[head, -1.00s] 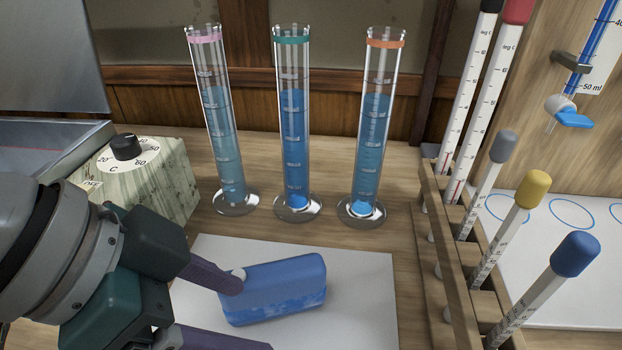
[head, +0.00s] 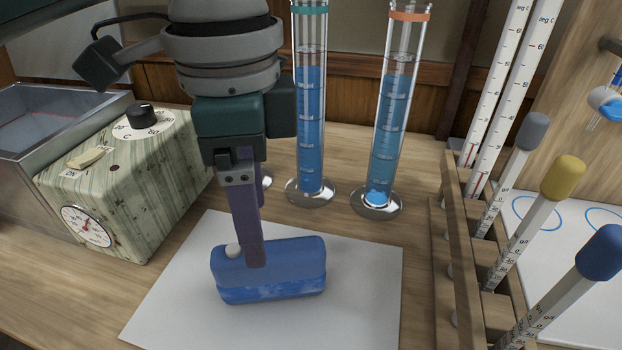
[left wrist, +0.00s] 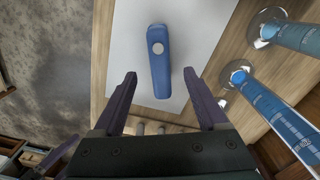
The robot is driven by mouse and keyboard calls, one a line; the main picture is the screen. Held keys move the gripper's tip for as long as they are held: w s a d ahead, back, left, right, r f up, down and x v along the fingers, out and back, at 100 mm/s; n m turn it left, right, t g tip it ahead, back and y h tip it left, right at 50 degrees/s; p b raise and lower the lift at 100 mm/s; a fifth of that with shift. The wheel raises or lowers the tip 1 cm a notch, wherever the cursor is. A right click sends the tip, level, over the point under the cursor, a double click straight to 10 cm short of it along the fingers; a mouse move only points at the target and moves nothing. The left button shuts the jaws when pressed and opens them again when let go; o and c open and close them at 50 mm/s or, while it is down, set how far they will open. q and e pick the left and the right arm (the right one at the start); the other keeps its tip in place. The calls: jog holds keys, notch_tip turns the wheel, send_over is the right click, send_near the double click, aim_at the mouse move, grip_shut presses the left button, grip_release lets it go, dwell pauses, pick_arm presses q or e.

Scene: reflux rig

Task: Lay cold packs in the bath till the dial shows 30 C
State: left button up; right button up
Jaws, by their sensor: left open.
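A blue cold pack (head: 285,285) with a small white cap lies on a white sheet (head: 370,320). In the left wrist view the pack (left wrist: 160,72) lies lengthwise between and beyond my fingertips. My left gripper (head: 254,262) points down, open, above or beside the pack; the near finger covers part of it, and contact cannot be told. The metal bath (head: 130,98) stands at the far left, partly cut off. A striped controller box (head: 150,190) beside it carries a round dial (head: 87,227), too small to read.
Tall glass cylinders of blue liquid, one teal-banded (head: 310,130) and one orange-banded (head: 388,130), stand behind the sheet. Another is mostly hidden behind my arm. A wooden rack (head: 462,250) of thermometers and capped probes stands at the right. The sheet around the pack is clear.

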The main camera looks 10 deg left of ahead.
aim_at(271, 268)
pick_arm(q)
notch_tip(271, 268, down, 4)
jog(key=shift+r, duration=0.1)
jog(key=f, duration=0.1)
jog(key=f+b, duration=0.1)
jog(key=f, duration=0.3)
jog(key=shift+w+d+f, duration=0.15)
jog(key=shift+d+f, duration=0.1)
jog(key=shift+d, duration=0.1)
grip_shut()
dwell(0.4)
